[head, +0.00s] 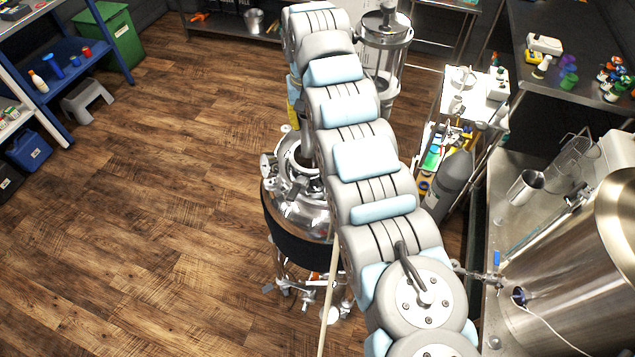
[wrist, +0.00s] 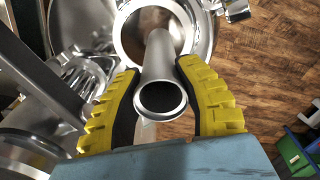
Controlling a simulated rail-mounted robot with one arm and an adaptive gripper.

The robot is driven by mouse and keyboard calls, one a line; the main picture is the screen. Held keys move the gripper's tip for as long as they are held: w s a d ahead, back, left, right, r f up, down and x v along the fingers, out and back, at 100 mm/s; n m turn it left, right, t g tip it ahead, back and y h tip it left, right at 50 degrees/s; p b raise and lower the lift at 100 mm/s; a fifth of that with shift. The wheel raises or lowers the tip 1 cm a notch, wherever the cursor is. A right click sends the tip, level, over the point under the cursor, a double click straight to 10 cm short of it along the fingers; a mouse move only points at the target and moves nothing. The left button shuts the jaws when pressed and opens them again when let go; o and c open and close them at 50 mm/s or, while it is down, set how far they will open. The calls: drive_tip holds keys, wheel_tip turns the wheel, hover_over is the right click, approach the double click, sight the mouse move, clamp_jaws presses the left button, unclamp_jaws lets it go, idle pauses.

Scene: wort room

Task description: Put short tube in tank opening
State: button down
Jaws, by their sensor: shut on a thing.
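The short tube (wrist: 160,65) is a shiny metal pipe with a flanged, open near end. In the wrist view my gripper (wrist: 156,78) has its yellow-padded fingers shut on it, one on each side. The tube's far end overlaps the round tank opening (wrist: 127,40); I cannot tell whether it is above the rim or inside. In the head view the steel tank (head: 312,222) with a black band stands on a wheeled frame, its opening (head: 299,154) partly behind my arm. My gripper and the tube are hidden there by the arm.
A glass-walled vessel (head: 384,62) stands behind the tank. A cart (head: 478,85) with bottles and a grey cylinder (head: 447,183) is to the right. A steel bench (head: 507,215) and large kettle (head: 565,290) fill the lower right. The wooden floor (head: 150,215) on the left is clear.

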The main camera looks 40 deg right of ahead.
sight(312, 150)
drive_tip(key=f, duration=0.4)
drive_tip(key=d+f+p, duration=0.1)
drive_tip(key=f, duration=0.1)
drive_tip(key=shift+s+f, duration=0.1)
drive_tip(key=shift+s, duration=0.3)
drive_tip(key=shift+w+f, duration=0.1)
drive_tip(key=shift+f, duration=2.35)
drive_tip(key=c, duration=0.8)
unclamp_jaws()
drive_tip(key=shift+o, duration=0.2)
wheel_tip(312, 150, up, 12)
drive_tip(key=shift+r+b, duration=0.15)
drive_tip(key=shift+b, duration=0.65)
